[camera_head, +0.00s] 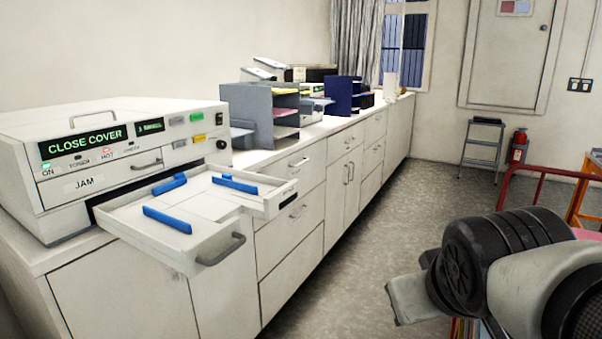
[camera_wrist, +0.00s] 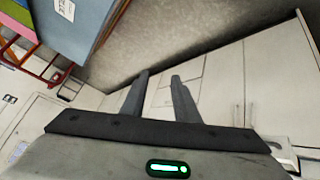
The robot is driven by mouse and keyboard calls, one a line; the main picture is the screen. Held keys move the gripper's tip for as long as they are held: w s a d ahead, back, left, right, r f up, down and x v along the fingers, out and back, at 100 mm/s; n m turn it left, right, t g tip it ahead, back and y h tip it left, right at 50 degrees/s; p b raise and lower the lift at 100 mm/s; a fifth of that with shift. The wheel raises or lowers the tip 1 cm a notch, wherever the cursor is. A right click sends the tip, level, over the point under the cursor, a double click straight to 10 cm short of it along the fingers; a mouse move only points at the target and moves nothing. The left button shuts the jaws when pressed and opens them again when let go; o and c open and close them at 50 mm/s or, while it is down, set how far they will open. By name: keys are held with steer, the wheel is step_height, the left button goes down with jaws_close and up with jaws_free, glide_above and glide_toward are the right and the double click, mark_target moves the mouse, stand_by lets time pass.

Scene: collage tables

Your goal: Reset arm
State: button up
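My gripper (camera_wrist: 160,76) shows in the wrist view with its two dark fingers apart. Nothing is between them, and they are clear of any surface. White cabinet fronts show behind them. In the head view my arm is at the lower right, in front of the floor and apart from the counter. I cannot make out the fingers in that view.
A white machine (camera_head: 122,152) reading "CLOSE COVER" stands on the counter at left. Its tray (camera_head: 128,222), with blue guides, sticks out over the cabinet front. Paper organisers (camera_head: 262,112) stand behind. A step stool (camera_head: 482,142) and fire extinguisher (camera_head: 518,146) are farther back. The middle floor is clear.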

steer(key=s+a+f+m+g+y, duration=0.2)
steer(key=s+a, duration=0.2)
steer(key=s, duration=0.2)
step_height(320, 180, up, 21)
steer(key=p, duration=2.1)
steer(key=shift+w+d, duration=0.15)
steer(key=shift+w, duration=0.1)
